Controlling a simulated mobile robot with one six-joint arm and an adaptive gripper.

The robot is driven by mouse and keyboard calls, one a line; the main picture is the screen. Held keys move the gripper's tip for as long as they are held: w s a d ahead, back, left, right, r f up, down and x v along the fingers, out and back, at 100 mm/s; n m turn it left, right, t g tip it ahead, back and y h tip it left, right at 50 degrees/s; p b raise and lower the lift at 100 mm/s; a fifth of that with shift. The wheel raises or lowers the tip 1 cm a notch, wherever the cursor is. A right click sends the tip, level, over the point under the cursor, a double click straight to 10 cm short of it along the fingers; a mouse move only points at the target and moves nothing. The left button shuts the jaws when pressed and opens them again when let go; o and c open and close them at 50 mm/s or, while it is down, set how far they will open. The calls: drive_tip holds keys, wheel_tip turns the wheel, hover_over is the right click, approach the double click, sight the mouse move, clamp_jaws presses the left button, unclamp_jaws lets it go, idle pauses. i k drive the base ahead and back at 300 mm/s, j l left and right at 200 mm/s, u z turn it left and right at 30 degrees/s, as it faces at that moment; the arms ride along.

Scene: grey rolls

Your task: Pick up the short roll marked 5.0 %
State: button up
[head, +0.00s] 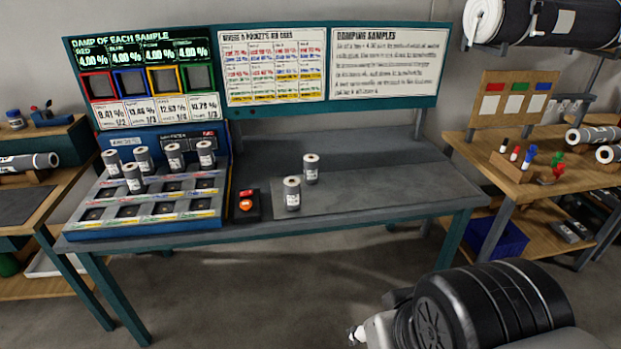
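Several short grey rolls with white labels stand upright on the teal bench. Two stand on the grey mat: a nearer roll (292,194) and a farther roll (311,169), a little apart. The others stand at the back of the blue slotted rack (145,228): a left roll (112,162), a roll (143,160) beside it, a roll (133,179) in front of these, and two to the right (174,157) (206,155). Their labels are too small to read, so I cannot tell which is marked 5.0 %. Part of my arm shows at bottom right; no gripper fingers show.
A black box with a red button (246,205) sits between rack and mat (390,190). The mat's right side is clear. A sample display board (150,80) stands behind. A wooden side bench (530,180) at right holds markers and larger rolls.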

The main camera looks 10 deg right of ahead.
sight(292, 194)
drive_tip(key=i+j, duration=0.1)
drive_tip(key=i, duration=0.45)
drive_tip(key=i+j, duration=0.15)
drive_tip(key=i, duration=0.4)
